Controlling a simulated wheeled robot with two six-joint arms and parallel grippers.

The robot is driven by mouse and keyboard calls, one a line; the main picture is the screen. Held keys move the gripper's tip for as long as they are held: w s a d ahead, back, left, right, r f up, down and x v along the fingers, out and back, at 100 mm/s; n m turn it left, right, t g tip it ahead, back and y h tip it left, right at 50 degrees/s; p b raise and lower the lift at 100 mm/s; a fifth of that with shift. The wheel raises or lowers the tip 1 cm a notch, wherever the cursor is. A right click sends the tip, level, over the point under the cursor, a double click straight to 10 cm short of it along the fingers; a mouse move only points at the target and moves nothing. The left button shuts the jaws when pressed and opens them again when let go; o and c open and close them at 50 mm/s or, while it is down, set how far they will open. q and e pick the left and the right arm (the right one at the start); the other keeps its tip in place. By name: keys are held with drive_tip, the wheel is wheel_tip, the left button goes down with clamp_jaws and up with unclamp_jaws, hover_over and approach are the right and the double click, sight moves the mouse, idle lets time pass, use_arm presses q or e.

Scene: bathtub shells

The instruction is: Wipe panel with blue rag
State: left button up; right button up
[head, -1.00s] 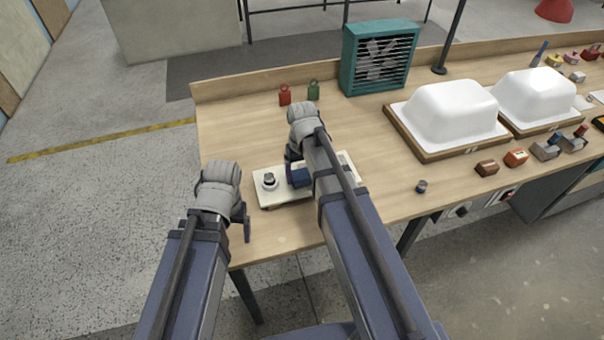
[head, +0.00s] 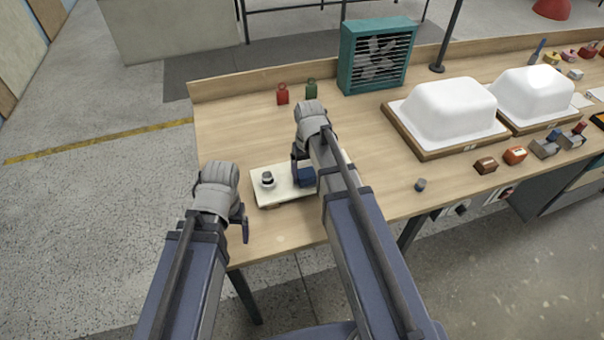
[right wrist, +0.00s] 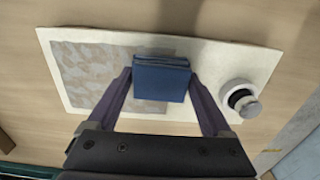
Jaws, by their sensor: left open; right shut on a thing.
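The panel (head: 273,196) is a cream rectangular plate lying on the bench, with a round grey and black knob (head: 267,179) near its left end. In the right wrist view the panel (right wrist: 215,115) also shows a grey mottled patch (right wrist: 90,75). My right gripper (right wrist: 160,80) is shut on the folded blue rag (right wrist: 161,80), which is over the panel at the edge of the patch. The rag (head: 306,177) also shows in the head view below my right gripper (head: 302,175). Whether it touches the panel is hard to tell. My left gripper (head: 243,220) is open and empty, left of the panel near the bench edge.
A red weight (head: 282,95) and a green weight (head: 311,90) stand behind the panel. A teal fan box (head: 375,57) is at the back. White tub shells (head: 450,110) on wooden boards and several small blocks lie to the right.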

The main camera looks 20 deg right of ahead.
drive_tip(key=shift+d, duration=0.6)
drive_tip(key=shift+d, duration=0.1)
drive_tip(key=shift+w+d+f, duration=0.1)
drive_tip(key=shift+d+f, duration=0.05)
drive_tip(key=shift+d, duration=1.45)
drive_tip(key=shift+d, duration=1.75)
drive_tip(key=shift+d, duration=0.15)
drive_tip(key=shift+d, duration=1.5)
drive_tip(key=shift+d, duration=0.1)
